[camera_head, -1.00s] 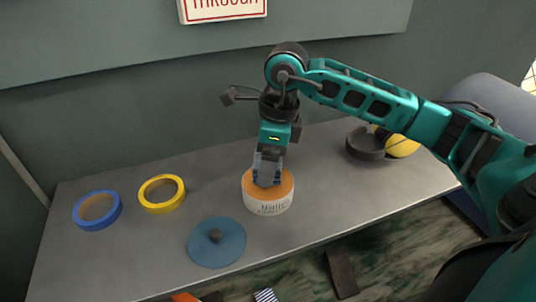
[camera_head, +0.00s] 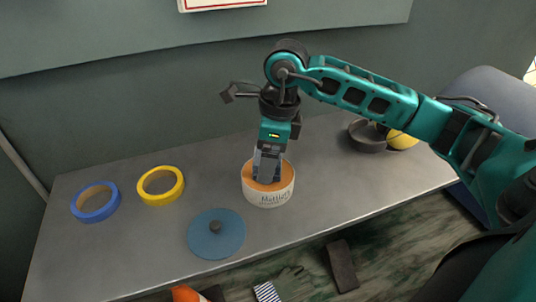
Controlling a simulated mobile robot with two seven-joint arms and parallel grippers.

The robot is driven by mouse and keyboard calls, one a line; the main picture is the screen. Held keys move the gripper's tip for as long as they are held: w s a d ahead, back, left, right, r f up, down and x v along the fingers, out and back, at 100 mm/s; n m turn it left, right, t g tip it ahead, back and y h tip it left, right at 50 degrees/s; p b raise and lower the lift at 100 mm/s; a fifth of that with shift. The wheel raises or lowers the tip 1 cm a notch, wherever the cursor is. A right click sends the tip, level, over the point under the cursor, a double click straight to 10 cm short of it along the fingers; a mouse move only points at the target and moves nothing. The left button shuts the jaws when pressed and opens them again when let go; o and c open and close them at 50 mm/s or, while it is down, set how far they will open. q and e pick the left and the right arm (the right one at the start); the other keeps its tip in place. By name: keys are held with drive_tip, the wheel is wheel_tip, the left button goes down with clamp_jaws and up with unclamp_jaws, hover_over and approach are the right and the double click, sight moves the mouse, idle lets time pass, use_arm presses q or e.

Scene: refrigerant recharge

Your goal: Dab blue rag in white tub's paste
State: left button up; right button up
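The white tub (camera_head: 268,200) stands on the grey bench, with dark lettering on its side and orange-brown paste (camera_head: 287,175) filling its top. My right gripper (camera_head: 266,181) points down over the tub, its fingertips at the paste and hiding part of it. I cannot tell how far apart its fingers are or whether they hold anything. A flat round blue piece (camera_head: 228,243) with a dark knob in its middle lies on the bench in front of the tub, to the left. I cannot tell whether it is the blue rag. My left gripper is not in view.
A yellow ring (camera_head: 147,195) and a blue ring (camera_head: 79,215) lie on the bench at left. A dark ring-shaped thing (camera_head: 362,146) and a yellow thing (camera_head: 402,142) lie behind my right arm. An orange thing (camera_head: 186,294) and a striped thing (camera_head: 266,292) show below the bench edge.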

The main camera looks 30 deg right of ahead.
drive_tip(key=shift+f+b, duration=0.55)
drive_tip(key=shift+f, duration=0.1)
idle(1.4)
drive_tip(key=shift+r, duration=0.15)
wheel_tip(320, 180, up, 2)
drive_tip(key=shift+p, duration=0.85)
drive_tip(key=shift+r+p, duration=1.7)
drive_tip(key=shift+r, duration=0.75)
